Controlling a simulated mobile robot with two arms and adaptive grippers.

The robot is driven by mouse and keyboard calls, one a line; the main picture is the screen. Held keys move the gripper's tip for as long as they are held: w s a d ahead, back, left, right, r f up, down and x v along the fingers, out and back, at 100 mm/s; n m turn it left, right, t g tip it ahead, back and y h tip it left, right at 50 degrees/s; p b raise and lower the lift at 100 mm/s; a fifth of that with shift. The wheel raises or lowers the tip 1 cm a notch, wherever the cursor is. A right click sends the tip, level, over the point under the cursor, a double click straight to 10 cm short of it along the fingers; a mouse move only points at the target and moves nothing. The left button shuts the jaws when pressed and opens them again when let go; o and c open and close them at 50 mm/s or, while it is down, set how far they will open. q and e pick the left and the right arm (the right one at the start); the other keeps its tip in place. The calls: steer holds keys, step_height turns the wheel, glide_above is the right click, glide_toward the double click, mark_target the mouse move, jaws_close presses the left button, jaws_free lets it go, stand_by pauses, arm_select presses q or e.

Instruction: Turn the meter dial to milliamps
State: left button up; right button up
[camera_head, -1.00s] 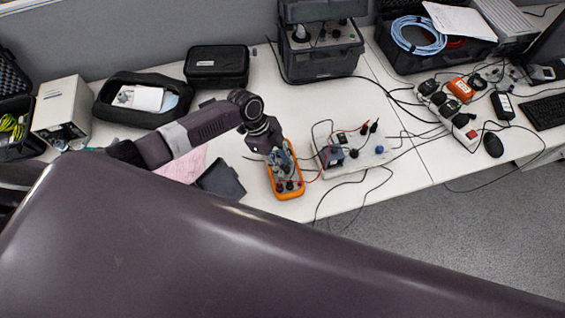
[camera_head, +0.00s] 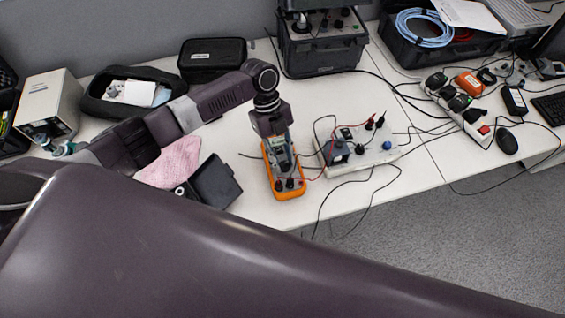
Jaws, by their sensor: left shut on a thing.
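The meter (camera_head: 291,194) is an orange-edged handheld multimeter lying on the white table near its front edge. Black plugs and red and black leads are at its lower end. My left gripper (camera_head: 283,163) reaches down over the middle of the meter and is shut at its dial. The gripper hides the dial, so its setting cannot be read. The right gripper is not in view.
A white board with plugs and wires (camera_head: 362,150) stands right of the meter, its leads crossing the table. A black box (camera_head: 216,184) and pink cloth (camera_head: 172,165) lie to the left. A dark case (camera_head: 322,52) stands behind.

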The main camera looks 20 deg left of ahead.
arm_select(q)
steer(key=shift+w+d+m+b, duration=0.1)
steer(key=shift+m+b, duration=0.45)
steer(key=shift+m, duration=0.15)
steer(key=o, duration=1.1)
steer(key=shift+o, duration=0.2)
steer(key=v, duration=1.2)
steer(key=shift+w+g, duration=0.2)
steer(key=shift+g, duration=0.1)
steer(key=shift+d, duration=0.2)
